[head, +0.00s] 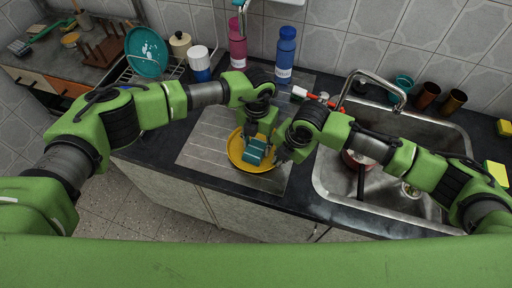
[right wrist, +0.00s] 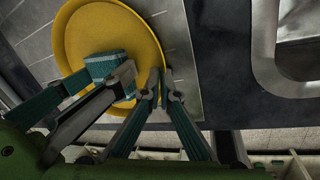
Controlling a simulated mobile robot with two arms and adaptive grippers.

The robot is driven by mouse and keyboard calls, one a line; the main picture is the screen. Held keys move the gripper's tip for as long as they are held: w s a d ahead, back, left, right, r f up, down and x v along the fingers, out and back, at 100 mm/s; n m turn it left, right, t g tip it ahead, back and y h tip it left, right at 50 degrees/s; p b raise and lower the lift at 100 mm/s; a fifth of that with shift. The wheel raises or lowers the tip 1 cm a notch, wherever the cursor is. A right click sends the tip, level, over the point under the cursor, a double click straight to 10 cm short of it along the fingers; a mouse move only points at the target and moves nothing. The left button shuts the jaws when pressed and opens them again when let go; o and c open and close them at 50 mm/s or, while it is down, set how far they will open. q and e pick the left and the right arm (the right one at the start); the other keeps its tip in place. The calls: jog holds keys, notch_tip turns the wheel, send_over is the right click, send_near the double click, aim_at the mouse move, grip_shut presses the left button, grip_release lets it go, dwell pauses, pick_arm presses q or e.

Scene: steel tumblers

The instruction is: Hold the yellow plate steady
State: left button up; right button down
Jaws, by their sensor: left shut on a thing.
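The yellow plate (head: 236,155) lies on the ribbed steel drainboard, left of the sink. It also shows in the right wrist view (right wrist: 110,22). My left gripper (head: 260,138) is over the plate, shut on a teal sponge (head: 255,152). The sponge is at the plate's surface, also seen in the right wrist view (right wrist: 104,66); whether it presses on the plate is unclear. My right gripper (right wrist: 164,88) is at the plate's rim with its fingers close together, one on each side of the rim. It appears shut on the rim. The right fingertips are small in the head view.
The steel sink (head: 330,198) holds a pot (head: 357,163) under the faucet (head: 375,82). Blue (head: 285,55) and pink (head: 237,45) bottles stand behind the plate. A dish rack with a teal plate (head: 146,52) is at the back left. The counter's front edge is close.

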aim_at(259, 136)
pick_arm(q)
jog(key=shift+w+d+f, duration=0.1)
jog(key=shift+w+d, duration=0.15)
jog(key=shift+w, duration=0.6)
jog(key=shift+w+d+f, duration=0.1)
jog(key=shift+w+d, duration=0.1)
jog(key=shift+w, duration=0.65)
pick_arm(e)
jog(key=shift+s, duration=0.1)
pick_arm(q)
jog(key=shift+r, duration=0.1)
jog(key=shift+s+a+r, duration=0.1)
jog(key=shift+s+a, duration=0.15)
jog(key=shift+s, duration=0.6)
jog(key=shift+s+a+r, duration=0.1)
jog(key=shift+s+a, duration=0.15)
jog(key=shift+s, duration=0.6)
jog(key=shift+r, duration=3.5)
